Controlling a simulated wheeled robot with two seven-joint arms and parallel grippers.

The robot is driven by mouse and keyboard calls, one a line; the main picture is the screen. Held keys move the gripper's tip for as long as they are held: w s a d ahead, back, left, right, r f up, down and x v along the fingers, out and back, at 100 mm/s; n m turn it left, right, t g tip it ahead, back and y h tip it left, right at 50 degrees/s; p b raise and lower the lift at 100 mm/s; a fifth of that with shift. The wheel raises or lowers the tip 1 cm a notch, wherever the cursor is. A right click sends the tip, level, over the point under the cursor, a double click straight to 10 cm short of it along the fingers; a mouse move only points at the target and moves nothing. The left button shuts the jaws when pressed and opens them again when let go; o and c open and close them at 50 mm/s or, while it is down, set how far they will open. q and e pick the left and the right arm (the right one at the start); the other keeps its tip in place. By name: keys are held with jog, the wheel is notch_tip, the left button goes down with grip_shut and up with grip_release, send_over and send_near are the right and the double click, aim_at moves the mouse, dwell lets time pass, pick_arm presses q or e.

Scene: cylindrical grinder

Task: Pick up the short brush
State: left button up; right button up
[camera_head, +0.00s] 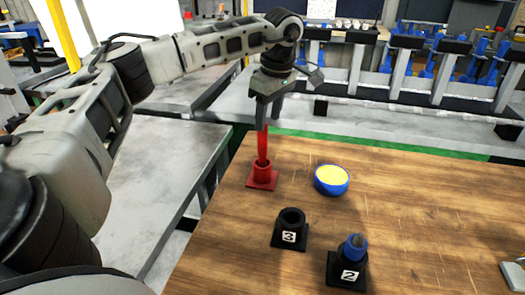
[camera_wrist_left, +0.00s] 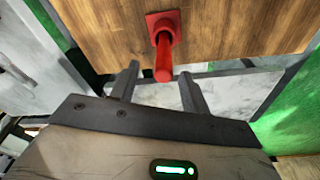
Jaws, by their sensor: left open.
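A red rod-shaped handle (camera_head: 263,147) stands upright in a red square-based holder (camera_head: 262,180) near the far left corner of the wooden table. A shorter blue piece (camera_head: 355,243) stands in the black holder marked 2 (camera_head: 347,272). I cannot tell from their shapes which one is the short brush. My left gripper (camera_head: 264,122) points down over the red handle, open. In the left wrist view, the top of the red handle (camera_wrist_left: 163,72) appears between the open fingers (camera_wrist_left: 159,68); contact is not visible. My right gripper is out of view.
A black holder marked 3 (camera_head: 290,229) has an open top with nothing standing out of it. A round blue dish with a yellow top (camera_head: 332,180) sits right of the red holder. A grey metal piece (camera_head: 514,273) is at the right edge. The table's right half is mostly clear.

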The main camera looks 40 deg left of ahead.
pick_arm(q)
jog(key=p, duration=0.1)
send_over(263, 153)
jog(key=a, duration=0.1)
notch_tip(263, 153, down, 4)
jog(key=shift+w+f, duration=0.35)
jog(key=shift+f, duration=0.2)
grip_shut()
